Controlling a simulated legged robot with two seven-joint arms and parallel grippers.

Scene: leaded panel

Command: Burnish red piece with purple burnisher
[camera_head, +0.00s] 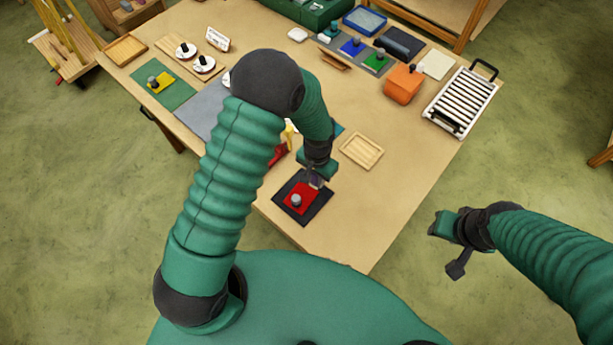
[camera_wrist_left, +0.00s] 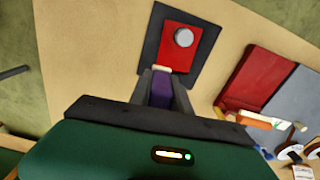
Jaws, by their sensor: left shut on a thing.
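The red piece (camera_head: 305,193) is a flat square with a grey knob on top. It lies on a dark mat (camera_head: 318,212) near the table's front edge. In the left wrist view the red piece (camera_wrist_left: 193,58) and its dark mat (camera_wrist_left: 150,47) lie straight ahead. My left gripper (camera_head: 317,180) is shut on the purple burnisher (camera_wrist_left: 160,92), whose pale tip points at the near edge of the red piece. I cannot tell whether the tip touches it.
A wooden tray (camera_head: 362,151) lies right of the red piece. An orange block (camera_head: 403,85) and a slatted rack (camera_head: 462,102) stand at the right. A green mat (camera_head: 162,88) with a yellow piece lies at the left. My left arm hides the table's middle. The front right tabletop is clear.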

